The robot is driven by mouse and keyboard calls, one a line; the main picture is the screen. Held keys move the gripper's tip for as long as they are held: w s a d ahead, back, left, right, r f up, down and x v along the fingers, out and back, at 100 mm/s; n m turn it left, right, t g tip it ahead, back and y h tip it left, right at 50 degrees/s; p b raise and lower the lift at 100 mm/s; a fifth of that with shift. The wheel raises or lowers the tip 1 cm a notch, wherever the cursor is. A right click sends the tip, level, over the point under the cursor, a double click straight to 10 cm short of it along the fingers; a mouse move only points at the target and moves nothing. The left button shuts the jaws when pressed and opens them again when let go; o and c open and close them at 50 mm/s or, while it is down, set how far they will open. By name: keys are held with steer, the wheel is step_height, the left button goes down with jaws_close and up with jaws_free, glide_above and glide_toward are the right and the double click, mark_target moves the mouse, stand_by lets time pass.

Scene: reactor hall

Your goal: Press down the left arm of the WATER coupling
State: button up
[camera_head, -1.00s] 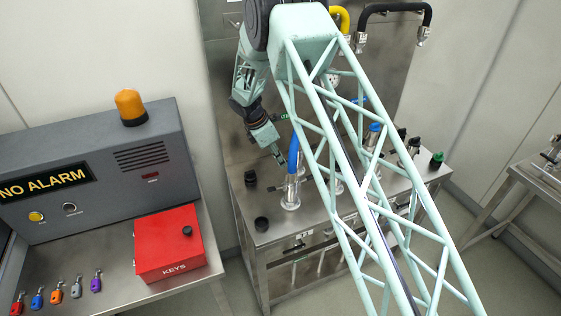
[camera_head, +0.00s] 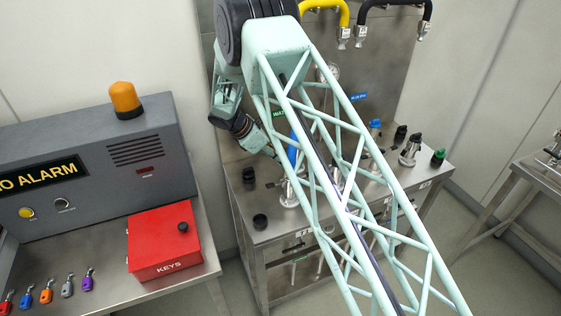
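A metal coupling (camera_head: 288,193) with a blue hose (camera_head: 292,152) rising from it stands on the steel bench, below a green label (camera_head: 279,113) that reads "WAT…", the rest hidden. The pale green lattice of my arm covers part of the coupling, so I cannot make out its left arm clearly. My gripper (camera_head: 272,155) points down and right, just above and left of the coupling. Its fingertips are small and partly hidden behind the lattice. I cannot tell whether they touch the coupling or whether they are open.
Black caps (camera_head: 260,221) stand on the bench's left side. More fittings, including a blue-topped one (camera_head: 375,128) and a green-topped one (camera_head: 438,157), stand to the right. Yellow (camera_head: 343,12) and black (camera_head: 427,10) hoses hang behind. A red key box (camera_head: 160,240) is at left.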

steer(key=o, duration=0.8)
steer(key=shift+o, duration=0.2)
steer(key=shift+r, duration=0.1)
steer(key=v, duration=1.2)
